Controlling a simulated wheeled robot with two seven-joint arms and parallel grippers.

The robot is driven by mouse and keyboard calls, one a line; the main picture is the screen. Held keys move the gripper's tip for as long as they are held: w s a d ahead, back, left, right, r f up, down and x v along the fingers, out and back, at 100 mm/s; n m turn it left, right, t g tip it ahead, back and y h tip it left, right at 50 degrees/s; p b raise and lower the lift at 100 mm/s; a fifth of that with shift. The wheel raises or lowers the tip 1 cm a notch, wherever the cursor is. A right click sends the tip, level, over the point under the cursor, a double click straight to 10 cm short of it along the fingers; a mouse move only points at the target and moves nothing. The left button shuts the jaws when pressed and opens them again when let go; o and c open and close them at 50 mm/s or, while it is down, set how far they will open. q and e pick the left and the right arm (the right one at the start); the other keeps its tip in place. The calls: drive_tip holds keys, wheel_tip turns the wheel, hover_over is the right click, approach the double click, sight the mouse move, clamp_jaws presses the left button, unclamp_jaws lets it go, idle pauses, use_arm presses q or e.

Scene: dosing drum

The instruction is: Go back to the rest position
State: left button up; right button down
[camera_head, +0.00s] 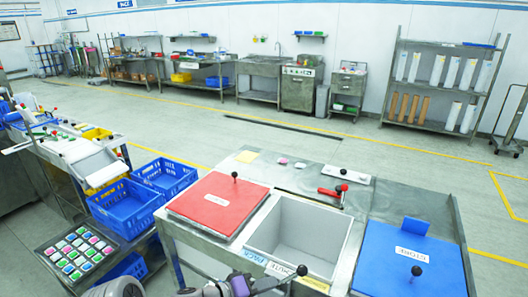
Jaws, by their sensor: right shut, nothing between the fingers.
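My right gripper (266,286) is low at the bottom edge of the view, in front of the station with the red and blue lids. It is shut, with nothing seen between its fingers, and is partly cut off by the frame. A dark rod with a black ball knob (302,270) shows just beside it; I cannot tell whether they touch. A grey rounded part of my own arm shows at the bottom left, but my left gripper is out of view.
The station has a red lid (218,203), an open grey bin (296,235) and a blue lid (408,262) marked STORE. A red-handled clamp (334,192) lies behind the bin. Blue crates (126,208) and a tray of coloured blocks (48,252) are at left. Floor behind is clear.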

drive_tip(key=s+d+f+n+g+y, duration=0.1)
drive_tip(key=s+d+f+g+y, duration=0.3)
drive_tip(key=f, duration=0.7)
drive_tip(key=s+d+f+n+g+y, duration=0.1)
drive_tip(key=d+f+g, duration=0.3)
drive_tip(key=f, duration=0.6)
drive_tip(key=s+d+f+m+t+y, duration=0.1)
drive_tip(key=s+f+m+y, duration=0.6)
drive_tip(key=s+f+y, duration=0.4)
drive_tip(key=shift+s+f+y, duration=0.4)
drive_tip(key=shift+s+y, duration=0.1)
drive_tip(key=shift+s, duration=1.15)
